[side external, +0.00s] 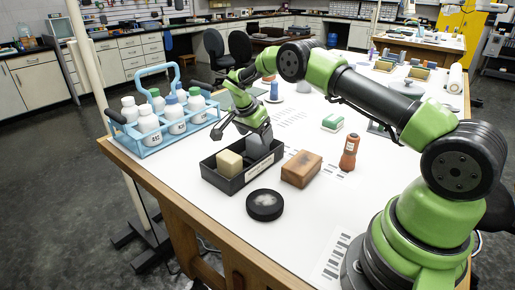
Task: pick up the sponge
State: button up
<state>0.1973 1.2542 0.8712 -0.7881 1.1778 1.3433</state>
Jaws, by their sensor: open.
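A cream block that looks like a sponge (230,163) stands in the left part of a black open box (222,181). A grey block (255,147) sits in the same box, to its right. My gripper (256,131) is open, pointing down above the box, close over the grey block and up and right of the cream block. I cannot tell whether its fingers touch the grey block. A green and white block, also sponge-like (332,122), lies on the table farther back to the right.
A brown block (301,169) lies right of the box, with a reddish-brown bottle (349,152) beyond it. A black round puck (265,205) lies in front. A blue carrier (203,125) with several white bottles stands at the left edge. White table (300,225) is clear at the front right.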

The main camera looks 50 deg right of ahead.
aim_at(257, 138)
jog(key=x, duration=0.3)
jog(key=shift+w+f, duration=0.1)
jog(key=shift+f, duration=0.15)
jog(key=shift+c, duration=0.4)
jog(key=c, duration=0.6)
jog(key=shift+r, duration=0.1)
notch_tip(257, 138, up, 10)
